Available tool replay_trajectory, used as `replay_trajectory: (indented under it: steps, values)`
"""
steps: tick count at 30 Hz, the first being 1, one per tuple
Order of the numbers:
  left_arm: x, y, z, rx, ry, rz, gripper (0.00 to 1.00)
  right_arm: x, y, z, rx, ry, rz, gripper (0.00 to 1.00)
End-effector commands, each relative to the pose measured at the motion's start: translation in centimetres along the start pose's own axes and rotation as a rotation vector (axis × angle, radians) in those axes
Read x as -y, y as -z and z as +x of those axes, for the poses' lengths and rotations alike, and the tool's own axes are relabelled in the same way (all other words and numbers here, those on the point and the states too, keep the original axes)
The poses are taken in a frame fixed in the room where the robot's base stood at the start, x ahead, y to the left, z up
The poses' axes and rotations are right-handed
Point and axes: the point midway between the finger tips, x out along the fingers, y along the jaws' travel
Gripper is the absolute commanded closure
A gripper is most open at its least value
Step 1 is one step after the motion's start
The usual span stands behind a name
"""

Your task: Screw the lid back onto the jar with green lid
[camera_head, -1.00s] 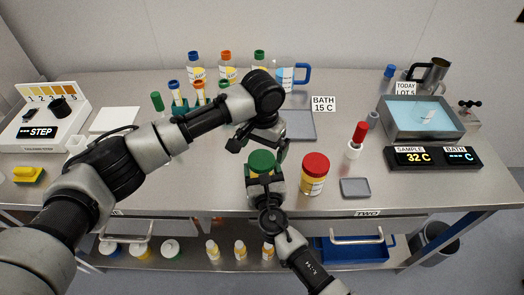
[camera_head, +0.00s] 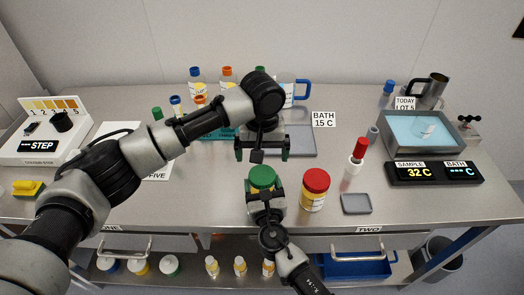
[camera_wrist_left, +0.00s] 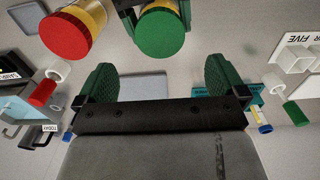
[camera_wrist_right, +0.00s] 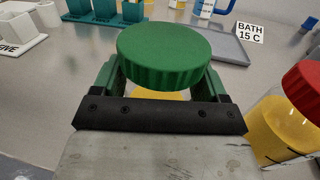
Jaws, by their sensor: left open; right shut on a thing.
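The jar with the green lid stands upright near the front of the bench. Its green lid (camera_head: 262,177) sits on top and looks level; the right wrist view shows the lid (camera_wrist_right: 165,52) above yellow contents. How tightly it is seated cannot be told. My right gripper (camera_head: 265,201) is shut around the jar body below the lid. My left gripper (camera_head: 262,150) is open and empty, behind and apart from the lid. In the left wrist view, the lid (camera_wrist_left: 161,34) lies beyond the open fingers.
A red-lidded jar (camera_head: 315,190) stands close to the right of the held jar. A small grey tray (camera_head: 356,203) and a red-capped bottle (camera_head: 357,155) are farther right. A larger grey tray (camera_head: 300,143) lies behind. Bare bench lies to the left.

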Motion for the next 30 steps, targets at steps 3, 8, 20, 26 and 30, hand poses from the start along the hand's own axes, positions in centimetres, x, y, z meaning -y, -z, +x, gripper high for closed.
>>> replay_trajectory:
  steps: [3,8,20,26,30]
  values:
    - [0.0,0.0,0.0,0.000,0.000,0.001,0.00,0.0,-0.1,0.0,0.001,0.000,0.000,0.92]
    - [0.0,0.0,1.0,0.001,0.001,0.001,0.00,0.0,-0.1,0.0,0.001,0.000,0.000,0.92]
    - [0.0,0.0,6.7,0.001,0.001,0.002,0.00,0.0,-0.1,0.0,0.001,0.000,0.000,0.92]
    - [0.0,0.0,8.0,0.000,0.000,0.003,0.00,0.0,-0.1,0.0,0.001,0.000,0.000,0.92]
    - [0.0,0.0,8.1,0.000,0.000,0.003,0.00,0.0,-0.1,0.0,0.001,0.000,0.000,0.92]
